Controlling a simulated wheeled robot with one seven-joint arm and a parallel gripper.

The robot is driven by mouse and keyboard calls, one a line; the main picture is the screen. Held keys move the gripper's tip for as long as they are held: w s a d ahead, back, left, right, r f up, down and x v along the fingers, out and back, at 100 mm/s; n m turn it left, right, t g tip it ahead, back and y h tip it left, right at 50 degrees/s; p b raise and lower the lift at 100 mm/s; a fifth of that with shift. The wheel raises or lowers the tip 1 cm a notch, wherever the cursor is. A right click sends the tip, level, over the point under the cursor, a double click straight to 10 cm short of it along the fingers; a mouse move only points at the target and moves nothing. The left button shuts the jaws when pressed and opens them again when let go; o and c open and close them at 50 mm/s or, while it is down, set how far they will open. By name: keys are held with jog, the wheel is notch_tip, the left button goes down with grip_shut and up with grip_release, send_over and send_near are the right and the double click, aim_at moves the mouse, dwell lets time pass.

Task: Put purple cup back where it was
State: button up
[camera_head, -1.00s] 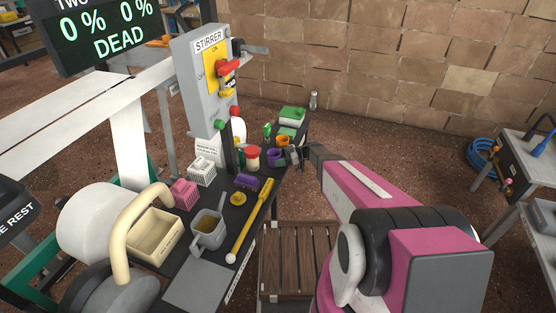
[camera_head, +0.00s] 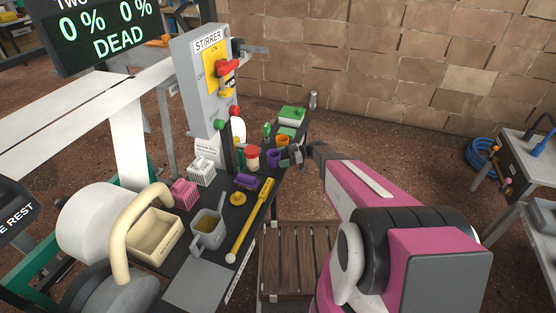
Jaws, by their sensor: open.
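The purple cup (camera_head: 273,159) stands upright on the dark bench (camera_head: 262,178), close to the front of an orange cup (camera_head: 282,140). My gripper (camera_head: 292,156) is open, just to the right of the purple cup at the bench's right edge. The fingertips are small in this view, and I cannot tell whether they touch the cup.
A red-and-white jar (camera_head: 252,157) stands left of the purple cup. The stirrer box (camera_head: 205,85) rises behind. A wooden pallet (camera_head: 300,255) lies right of the bench.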

jog(key=v, duration=1)
jog(key=s+d+r+m+t+h, duration=0.1)
jog(key=s+d+r+m+h, duration=0.1)
jog(key=s+m+h, duration=0.3)
jog(key=s+d+r+m+h, duration=0.2)
jog(key=s+r+m+h, duration=0.2)
jog(key=s+m, duration=0.4)
jog(key=s+d+r+m+t+h, duration=0.1)
jog(key=s+d+r+m+h, duration=0.2)
jog(key=s+m+h, duration=0.3)
jog(key=shift+s+r+m+t+h, duration=0.25)
jog(key=shift+s+m+t+h, duration=0.05)
jog(key=shift+s, duration=0.9)
jog(key=shift+c, duration=0.4)
